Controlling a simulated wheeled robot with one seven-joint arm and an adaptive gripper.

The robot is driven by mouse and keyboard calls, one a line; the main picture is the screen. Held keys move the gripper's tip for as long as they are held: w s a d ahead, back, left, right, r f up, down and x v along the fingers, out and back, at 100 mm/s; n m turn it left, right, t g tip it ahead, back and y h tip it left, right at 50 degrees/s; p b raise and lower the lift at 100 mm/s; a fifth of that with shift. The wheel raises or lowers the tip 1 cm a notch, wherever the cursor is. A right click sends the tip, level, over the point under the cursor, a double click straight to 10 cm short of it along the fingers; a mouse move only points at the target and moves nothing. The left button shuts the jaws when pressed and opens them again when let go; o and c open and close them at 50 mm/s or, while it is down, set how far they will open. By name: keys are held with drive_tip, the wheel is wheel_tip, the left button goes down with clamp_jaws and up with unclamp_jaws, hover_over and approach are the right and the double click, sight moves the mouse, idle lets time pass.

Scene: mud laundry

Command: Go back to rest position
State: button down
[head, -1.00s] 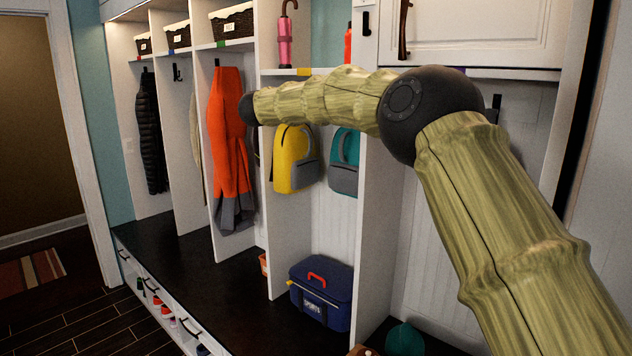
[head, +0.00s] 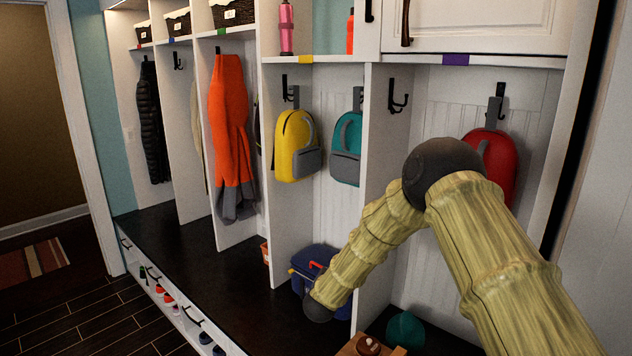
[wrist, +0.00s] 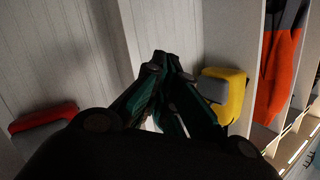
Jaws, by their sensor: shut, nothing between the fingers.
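My gripper (wrist: 168,62) shows in the wrist view, its dark fingers drawn together with nothing between them. It points toward the white panelled back of the lockers, with a yellow backpack (wrist: 224,92) to its right and a red backpack (wrist: 42,119) to its left. In the head view my bamboo-textured arm bends at a dark round joint. Its forearm slopes down and left, ending in a dark joint in front of the blue sports bag (head: 309,262). The gripper itself cannot be made out there.
A yellow backpack (head: 296,147), a teal backpack (head: 346,150) and a red backpack (head: 499,160) hang on hooks. An orange jacket (head: 228,120) hangs further left. The dark bench (head: 205,265) runs below. White dividers (head: 375,190) stand close to my forearm. Open floor lies at lower left.

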drive_tip(key=s+d+f+n+g+y, duration=0.2)
drive_tip(key=s+d+f+n+g, duration=0.15)
drive_tip(key=s+f, duration=1)
drive_tip(key=s+d+f+n+g+y, duration=0.15)
drive_tip(key=s+d+f+g, duration=0.3)
drive_tip(key=s+f, duration=0.9)
drive_tip(key=s+d+f+g, duration=0.1)
drive_tip(key=s+d+g, duration=0.1)
drive_tip(key=s, duration=1)
drive_tip(key=s+d+f+n+g, duration=0.1)
drive_tip(key=s+d+g, duration=0.1)
drive_tip(key=s, duration=1.1)
drive_tip(key=s+d+f+n+g, duration=0.1)
drive_tip(key=s+d+g, duration=0.2)
drive_tip(key=s, duration=1)
drive_tip(key=shift+s+d, duration=0.15)
drive_tip(key=shift+d, duration=0.65)
